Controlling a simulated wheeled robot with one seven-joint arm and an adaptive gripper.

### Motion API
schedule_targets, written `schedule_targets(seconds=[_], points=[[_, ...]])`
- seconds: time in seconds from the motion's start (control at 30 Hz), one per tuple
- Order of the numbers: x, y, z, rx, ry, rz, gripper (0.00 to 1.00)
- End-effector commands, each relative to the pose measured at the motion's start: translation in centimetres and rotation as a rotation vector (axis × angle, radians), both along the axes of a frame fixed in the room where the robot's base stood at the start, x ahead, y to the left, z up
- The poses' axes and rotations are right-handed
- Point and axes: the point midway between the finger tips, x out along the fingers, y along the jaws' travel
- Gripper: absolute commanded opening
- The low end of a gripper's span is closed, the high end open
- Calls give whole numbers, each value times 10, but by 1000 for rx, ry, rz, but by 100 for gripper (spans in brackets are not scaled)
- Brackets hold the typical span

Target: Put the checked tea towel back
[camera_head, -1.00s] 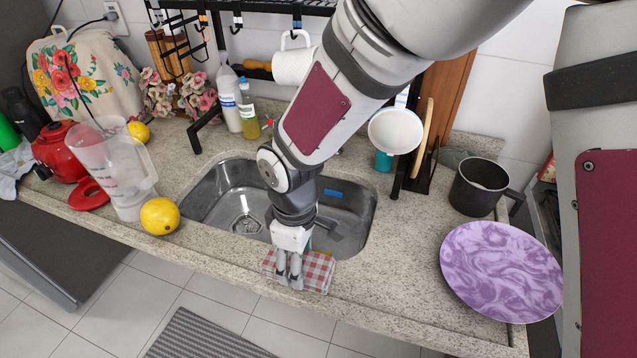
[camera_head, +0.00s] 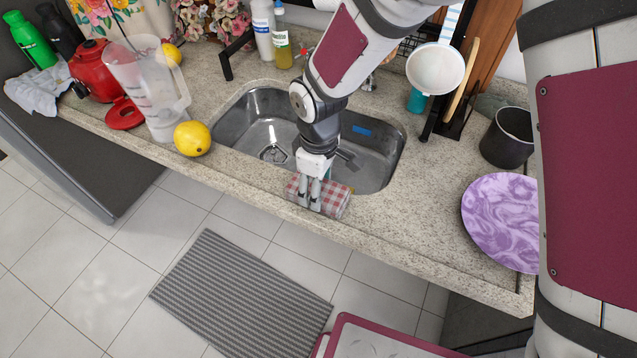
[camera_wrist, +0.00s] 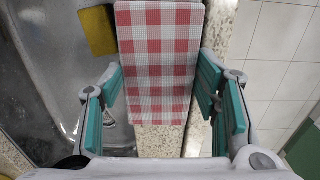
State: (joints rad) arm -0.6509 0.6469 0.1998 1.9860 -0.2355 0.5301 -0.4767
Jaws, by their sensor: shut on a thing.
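The red-and-white checked tea towel (camera_head: 336,201) is a folded bundle at the front edge of the counter, just in front of the sink (camera_head: 262,122). My gripper (camera_head: 310,202) points down over it. In the wrist view the towel (camera_wrist: 160,45) runs between the two teal-padded fingers of my gripper (camera_wrist: 162,85), one on each side, and the gripper is shut on it. The fingers hide part of the towel in the head view. I cannot tell whether the towel is clear of the counter.
A yellow sponge-like block (camera_wrist: 97,30) is beside the towel at the sink. A lemon (camera_head: 192,138) and a clear jug (camera_head: 150,90) stand to the left. A purple plate (camera_head: 502,220) and dark pot (camera_head: 507,138) are to the right. A grey mat (camera_head: 240,292) lies on the floor.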

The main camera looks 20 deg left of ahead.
Motion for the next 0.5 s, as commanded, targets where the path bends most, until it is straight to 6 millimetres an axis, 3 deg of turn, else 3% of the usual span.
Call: schedule_targets(seconds=[0.03, 0.1, 0.13, 0.5], points=[[0, 0, -2, -1, 1, 0, 58], [0, 0, -1, -1, 0, 0, 74], [0, 0, -1, -1, 0, 0, 76], [0, 0, 3, 0, 0, 0, 76]])
